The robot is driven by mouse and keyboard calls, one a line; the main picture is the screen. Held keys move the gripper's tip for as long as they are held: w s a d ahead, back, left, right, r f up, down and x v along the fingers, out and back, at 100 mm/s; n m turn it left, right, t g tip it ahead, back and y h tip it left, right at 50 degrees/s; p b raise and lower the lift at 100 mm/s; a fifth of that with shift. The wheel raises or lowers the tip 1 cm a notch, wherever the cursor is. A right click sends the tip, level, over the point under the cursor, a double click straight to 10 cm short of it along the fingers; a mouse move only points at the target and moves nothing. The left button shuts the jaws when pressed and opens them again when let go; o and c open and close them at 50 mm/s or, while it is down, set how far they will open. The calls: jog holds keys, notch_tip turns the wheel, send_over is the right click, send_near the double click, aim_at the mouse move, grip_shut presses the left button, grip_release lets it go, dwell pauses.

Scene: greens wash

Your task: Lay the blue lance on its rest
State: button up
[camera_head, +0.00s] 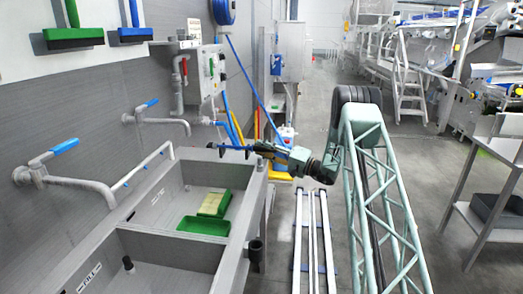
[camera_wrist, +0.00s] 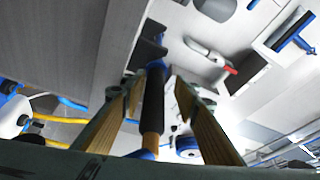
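My gripper (camera_head: 264,151) is above the far right corner of the sink and points left. In the wrist view its two tan-padded fingers (camera_wrist: 157,92) stand apart. A dark rod with blue parts, apparently the blue lance (camera_wrist: 153,105), runs lengthwise between them in the picture. A gap shows beside it on the right, so contact with both pads is not visible. In the head view a dark blue toothed piece (camera_head: 228,149) extends left of my gripper; I cannot tell whether it is part of the lance or its rest. The rest is not clearly identifiable.
The two-basin sink (camera_head: 257,205) holds a green tray (camera_head: 205,226) and a yellowish block (camera_head: 215,204). Taps (camera_head: 65,180) and a grey wall are at left. A blue hose (camera_head: 243,72) hangs from a reel (camera_head: 223,11). Floor rails (camera_head: 314,245) lie right of the sink.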

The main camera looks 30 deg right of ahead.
jog(key=shift+s+f, duration=0.1)
jog(key=shift+f, duration=0.2)
jog(key=shift+v, duration=0.85)
jog(key=r+v, duration=0.1)
jog(key=v, duration=0.9)
jog(key=shift+f, duration=0.25)
jog(key=shift+s, duration=0.1)
